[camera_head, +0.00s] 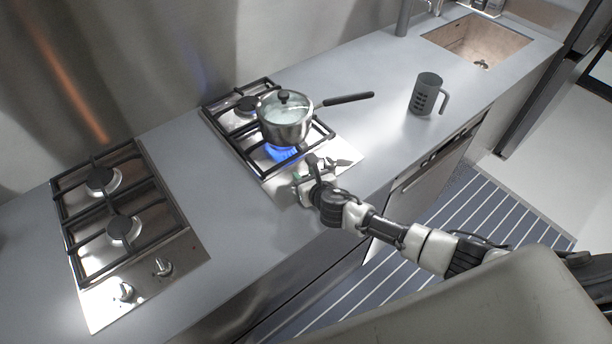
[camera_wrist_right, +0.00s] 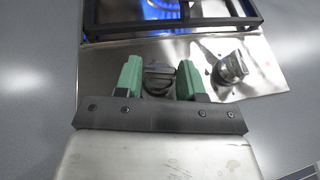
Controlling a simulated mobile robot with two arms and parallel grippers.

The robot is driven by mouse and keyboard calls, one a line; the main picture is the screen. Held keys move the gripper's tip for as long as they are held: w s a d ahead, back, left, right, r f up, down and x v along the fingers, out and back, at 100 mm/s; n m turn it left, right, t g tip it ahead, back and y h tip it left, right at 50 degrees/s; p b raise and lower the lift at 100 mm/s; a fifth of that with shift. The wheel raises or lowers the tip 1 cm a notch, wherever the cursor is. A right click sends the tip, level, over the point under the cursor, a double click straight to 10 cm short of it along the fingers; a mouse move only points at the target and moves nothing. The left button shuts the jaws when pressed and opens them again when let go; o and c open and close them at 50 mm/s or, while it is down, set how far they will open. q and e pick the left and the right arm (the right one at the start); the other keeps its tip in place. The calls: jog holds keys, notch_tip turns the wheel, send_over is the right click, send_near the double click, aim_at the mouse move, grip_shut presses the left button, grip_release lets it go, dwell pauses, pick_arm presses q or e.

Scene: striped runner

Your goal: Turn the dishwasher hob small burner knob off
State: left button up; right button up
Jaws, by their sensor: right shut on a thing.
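The right-hand hob (camera_head: 345,160) has a lit blue flame (camera_head: 283,153) under a lidded pot, and the flame also shows at the top of the right wrist view (camera_wrist_right: 160,8). My right gripper (camera_head: 303,182) reaches over the hob's front panel. In the right wrist view its green-padded fingers (camera_wrist_right: 158,80) are on either side of a dark-topped metal knob (camera_wrist_right: 159,72), shut on it. A second knob (camera_wrist_right: 231,68) sits to the right, apart from the fingers; it also shows in the head view (camera_head: 334,162). My left gripper is not in view.
The pot (camera_head: 286,120) stands on the grate, its handle (camera_head: 348,99) pointing right. A dark mug (camera_head: 426,94) stands on the counter. Another hob (camera_head: 100,305) with two knobs, unlit, is at left. A sink (camera_head: 475,42) is at the back right.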

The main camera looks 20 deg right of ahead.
jog(key=m+h, duration=0.4)
jog(key=h, duration=0.1)
jog(key=shift+a, duration=0.4)
jog(key=m+h, duration=0.1)
jog(key=m+g+h, duration=0.1)
jog(key=m+h, duration=0.1)
jog(key=shift+w+a, duration=0.1)
jog(key=shift+a, duration=0.1)
jog(key=shift+a+f+m+g+h, duration=0.1)
jog(key=shift+m+g+h, duration=0.6)
jog(key=shift+m+h, duration=0.25)
jog(key=m+g+h+b, duration=0.1)
jog(key=m+g, duration=0.1)
jog(key=m+g+h+b, duration=0.1)
jog(key=shift+w+a+f+m+h+b, duration=0.1)
jog(key=shift+w+a+m+h+b, duration=0.05)
jog(key=shift+w+m+h+b, duration=0.15)
jog(key=shift+w+m+g+h+b, duration=0.1)
jog(key=shift+m+g+h+b, duration=0.85)
jog(key=shift+m+g+b, duration=0.5)
jog(key=shift+r+g, duration=0.2)
jog(key=shift+g, duration=0.05)
jog(key=o, duration=0.9)
